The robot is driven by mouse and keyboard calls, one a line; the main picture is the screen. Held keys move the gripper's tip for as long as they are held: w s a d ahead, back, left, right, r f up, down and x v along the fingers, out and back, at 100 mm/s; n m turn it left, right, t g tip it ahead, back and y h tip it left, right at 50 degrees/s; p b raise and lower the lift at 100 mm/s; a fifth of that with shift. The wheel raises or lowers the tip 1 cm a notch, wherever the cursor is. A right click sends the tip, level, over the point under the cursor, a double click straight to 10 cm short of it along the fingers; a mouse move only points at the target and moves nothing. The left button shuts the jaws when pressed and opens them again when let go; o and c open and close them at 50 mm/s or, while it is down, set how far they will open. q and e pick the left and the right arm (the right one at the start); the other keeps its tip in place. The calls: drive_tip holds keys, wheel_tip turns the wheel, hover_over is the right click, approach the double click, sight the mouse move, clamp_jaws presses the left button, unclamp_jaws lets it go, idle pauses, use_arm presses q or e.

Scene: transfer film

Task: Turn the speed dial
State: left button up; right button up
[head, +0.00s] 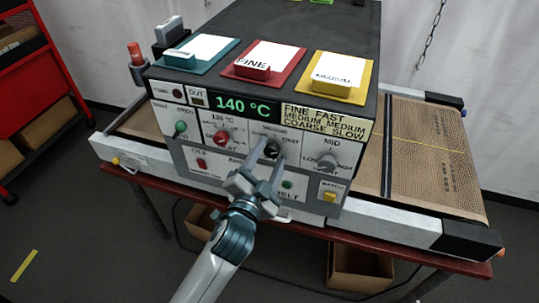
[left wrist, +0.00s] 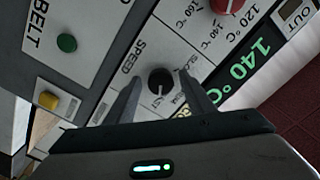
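The speed dial (head: 271,150) is a small black knob on the white front panel of the dryer, below the green 140 °C display. It also shows in the left wrist view (left wrist: 160,82), under the printed word SPEED, with a pale pointer mark. My left gripper (head: 268,153) is at the panel, its fingers on either side of the dial. In the left wrist view the fingers are apart, with visible gaps between them and the knob. The gripper is open and holds nothing. Part of the lettering around the dial is hidden by the fingers. My right gripper is not in view.
A red knob (head: 221,138) sits left of the dial and a grey knob (head: 327,161) right of it. A green button (head: 287,184) and a yellow switch (head: 330,196) are below. Teal, red and yellow card holders stand on top. A conveyor belt (head: 440,150) extends right.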

use_arm(q)
drive_tip(key=shift+s+a+f, duration=0.1)
drive_tip(key=shift+s+a, duration=0.05)
drive_tip(key=shift+s, duration=0.35)
drive_tip(key=b+v, duration=0.3)
drive_tip(key=v, duration=1.3)
drive_tip(key=shift+s, duration=0.2)
